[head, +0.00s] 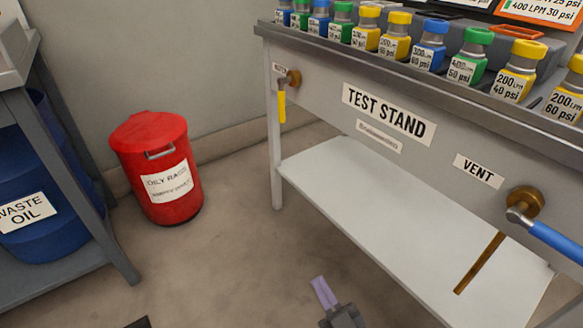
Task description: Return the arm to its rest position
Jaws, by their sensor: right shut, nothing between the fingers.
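My right gripper (324,293) shows at the bottom edge, a little right of centre. Its pale purple fingers are shut and hold nothing. It is over the floor in front of the test stand, apart from everything. The rest of that arm is below the picture. My left gripper is not in view; a small dark piece at the bottom left edge cannot be made out. The grey test stand (300,100) fills the right side. Its front carries a yellow-handled valve (282,105) at left and a blue-handled vent valve (553,241) at right.
Several labelled bottles with coloured caps (393,42) line the stand's top edge. A lower shelf (400,215) juts under it. A red oily rags bin (158,168) stands by the wall. A grey rack with a blue waste oil drum (40,175) is at left. The middle floor is clear.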

